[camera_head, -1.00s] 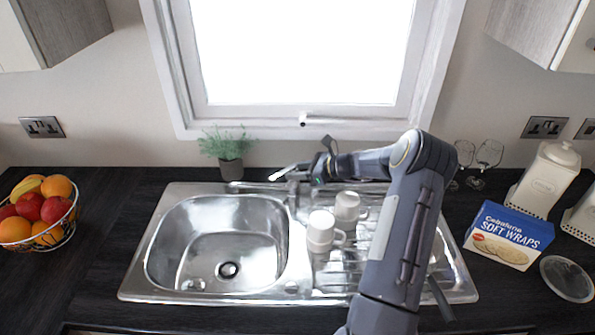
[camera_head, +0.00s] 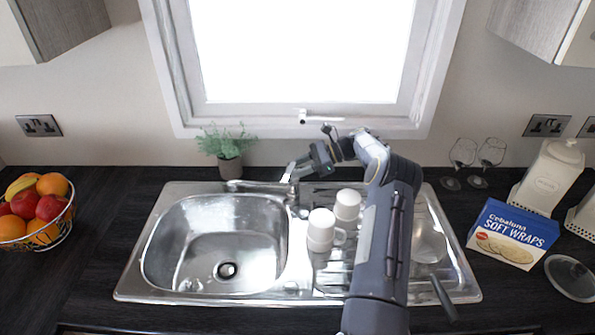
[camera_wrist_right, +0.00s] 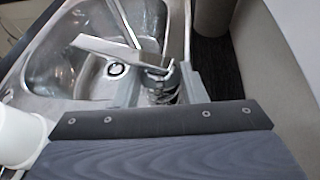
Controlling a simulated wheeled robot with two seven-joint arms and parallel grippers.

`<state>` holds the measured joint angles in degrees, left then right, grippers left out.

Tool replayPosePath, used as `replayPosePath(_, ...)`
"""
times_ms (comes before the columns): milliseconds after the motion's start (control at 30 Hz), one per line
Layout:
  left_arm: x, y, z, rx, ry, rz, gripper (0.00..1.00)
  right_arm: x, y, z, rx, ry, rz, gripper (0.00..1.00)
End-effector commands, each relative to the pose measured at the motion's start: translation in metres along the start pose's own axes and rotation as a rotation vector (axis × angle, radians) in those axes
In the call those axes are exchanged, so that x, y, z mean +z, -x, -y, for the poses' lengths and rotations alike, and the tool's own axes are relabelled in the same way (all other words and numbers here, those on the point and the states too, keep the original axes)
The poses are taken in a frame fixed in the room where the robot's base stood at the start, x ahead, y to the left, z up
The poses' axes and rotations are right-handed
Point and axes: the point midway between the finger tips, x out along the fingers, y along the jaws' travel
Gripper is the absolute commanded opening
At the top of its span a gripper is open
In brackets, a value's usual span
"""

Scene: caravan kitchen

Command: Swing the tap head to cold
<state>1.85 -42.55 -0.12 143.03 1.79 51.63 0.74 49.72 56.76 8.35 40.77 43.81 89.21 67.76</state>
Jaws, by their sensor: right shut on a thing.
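The metal tap stands at the back of the sink, and its spout (camera_head: 258,186) reaches left over the bowl in the head view. Its flat lever head (camera_head: 289,173) is tilted at the top of the tap body. The fingers partly hide the tap. My left gripper is not in view.
Two white mugs (camera_head: 321,232) (camera_head: 347,206) stand on the drainer close to my right arm. A potted plant (camera_head: 229,166) stands behind the sink. The sink bowl (camera_head: 212,250) is empty.

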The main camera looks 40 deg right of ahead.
Motion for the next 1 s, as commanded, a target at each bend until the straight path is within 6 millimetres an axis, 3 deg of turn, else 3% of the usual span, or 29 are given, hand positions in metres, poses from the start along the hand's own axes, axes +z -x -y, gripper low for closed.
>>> replayPosePath(400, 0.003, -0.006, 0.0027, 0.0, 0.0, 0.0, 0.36, -0.0007, -0.0009, 0.0021, 0.128, 0.054, 0.001, 0.0)
replayPosePath(1000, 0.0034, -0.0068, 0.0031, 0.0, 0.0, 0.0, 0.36, 0.0, -0.0003, 0.0022, 0.157, 0.064, 0.002, 0.0)
